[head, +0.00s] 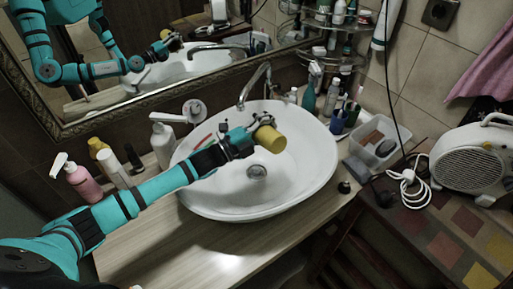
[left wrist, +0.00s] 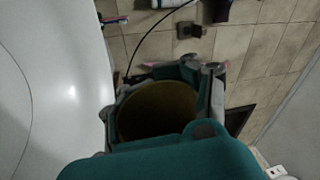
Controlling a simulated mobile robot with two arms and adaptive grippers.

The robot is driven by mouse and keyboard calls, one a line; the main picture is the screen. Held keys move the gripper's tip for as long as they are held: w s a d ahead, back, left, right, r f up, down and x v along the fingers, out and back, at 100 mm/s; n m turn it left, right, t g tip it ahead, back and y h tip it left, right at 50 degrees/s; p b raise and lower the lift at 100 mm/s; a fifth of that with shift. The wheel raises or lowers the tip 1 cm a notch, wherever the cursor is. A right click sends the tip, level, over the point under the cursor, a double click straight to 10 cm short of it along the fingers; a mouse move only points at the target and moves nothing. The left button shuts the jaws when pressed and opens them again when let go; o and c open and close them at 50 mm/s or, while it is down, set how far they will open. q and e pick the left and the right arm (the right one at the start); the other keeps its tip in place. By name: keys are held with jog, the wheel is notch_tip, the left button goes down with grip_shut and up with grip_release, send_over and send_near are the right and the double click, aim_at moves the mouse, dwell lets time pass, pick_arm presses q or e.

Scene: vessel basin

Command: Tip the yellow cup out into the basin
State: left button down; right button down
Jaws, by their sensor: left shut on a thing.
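The yellow cup (head: 271,139) is held in the air over the white basin (head: 313,185), above and a little right of the drain. My left gripper (head: 262,133) is shut on it. The cup looks tilted in the head view, and I cannot see into it there. In the left wrist view the cup (left wrist: 157,112) sits between the fingers of the gripper (left wrist: 160,108), with its dark yellowish inside showing. I cannot tell whether anything is in it. My right gripper is not in view.
A curved faucet (head: 254,86) rises behind the cup. A pink soap bottle (head: 82,183) and other bottles stand left of the basin. A clear bin (head: 374,140), toiletries and a white fan heater (head: 470,160) are at right. The front counter (head: 190,245) is clear. A framed mirror reflects my arm.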

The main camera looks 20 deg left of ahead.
pick_arm(q)
jog(key=shift+w+a+n+t+y, duration=0.2)
jog(key=shift+a+n+t+y, duration=0.1)
jog(key=shift+n, duration=0.8)
jog(key=shift+w+a+n+t+y, duration=0.2)
jog(key=shift+n+t, duration=0.1)
jog(key=shift+n, duration=0.8)
jog(key=shift+w+a+f+n+t+y+p, duration=0.1)
jog(key=shift+w+a+n+t+y+p, duration=0.1)
jog(key=shift+n, duration=0.7)
jog(key=shift+w+a+f+n+t+y+p, duration=0.1)
jog(key=shift+a+n+y+p, duration=0.1)
jog(key=shift+n, duration=0.7)
jog(key=shift+w+a+f+n+t+y+p, duration=0.1)
jog(key=shift+a+n+y+p, duration=0.1)
jog(key=shift+n, duration=0.7)
dwell(0.3)
dwell(0.9)
